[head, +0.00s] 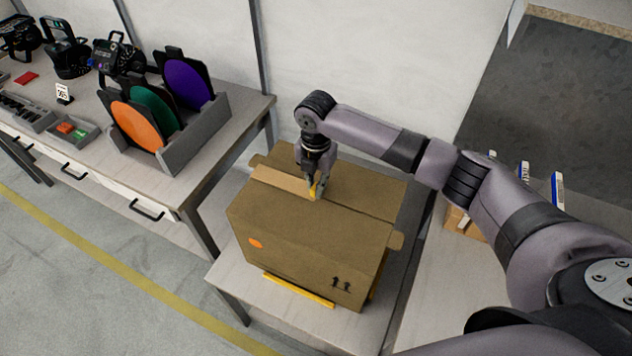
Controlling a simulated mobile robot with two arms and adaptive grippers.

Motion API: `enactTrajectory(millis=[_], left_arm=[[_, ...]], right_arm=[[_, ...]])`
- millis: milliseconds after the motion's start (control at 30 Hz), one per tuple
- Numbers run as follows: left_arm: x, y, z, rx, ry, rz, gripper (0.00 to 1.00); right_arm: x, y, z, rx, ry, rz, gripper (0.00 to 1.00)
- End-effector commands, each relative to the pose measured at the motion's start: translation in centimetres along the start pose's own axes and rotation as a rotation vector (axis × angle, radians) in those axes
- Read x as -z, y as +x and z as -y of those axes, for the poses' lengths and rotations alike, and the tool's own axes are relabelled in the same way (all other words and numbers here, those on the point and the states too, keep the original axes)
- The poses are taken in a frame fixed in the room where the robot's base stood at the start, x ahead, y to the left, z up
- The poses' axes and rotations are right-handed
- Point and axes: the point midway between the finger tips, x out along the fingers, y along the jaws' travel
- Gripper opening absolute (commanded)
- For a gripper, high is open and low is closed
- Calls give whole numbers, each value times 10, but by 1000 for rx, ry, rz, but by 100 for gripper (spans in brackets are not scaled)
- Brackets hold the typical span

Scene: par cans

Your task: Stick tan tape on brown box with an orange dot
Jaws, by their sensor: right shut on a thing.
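The brown box (300,240) stands closed on a small table, with an orange dot (255,243) on its front face and two up arrows at the lower right. A lighter strip of tan tape (280,181) lies along the top seam from the left edge to my right gripper. My right gripper (316,192) points down at the middle of the box top, at the strip's end. It is shut on the tan tape; the held part is small and partly hidden by the fingers, with yellow at the tips. My left gripper is out of view.
The small table (232,280) has a yellow strip (298,290) before the box. The left workbench (235,110) carries a grey rack (195,130) with orange, green and purple discs, plus several black lamps. Blue-and-white items (557,190) stand at right, beyond my arm.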

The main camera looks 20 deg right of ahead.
Motion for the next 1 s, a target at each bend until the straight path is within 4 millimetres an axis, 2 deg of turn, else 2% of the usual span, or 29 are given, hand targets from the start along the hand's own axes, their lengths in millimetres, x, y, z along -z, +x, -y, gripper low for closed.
enactTrajectory(millis=[1000], left_arm=[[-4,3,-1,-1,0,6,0]], right_arm=[[0,10,0,0,0,0,0]])
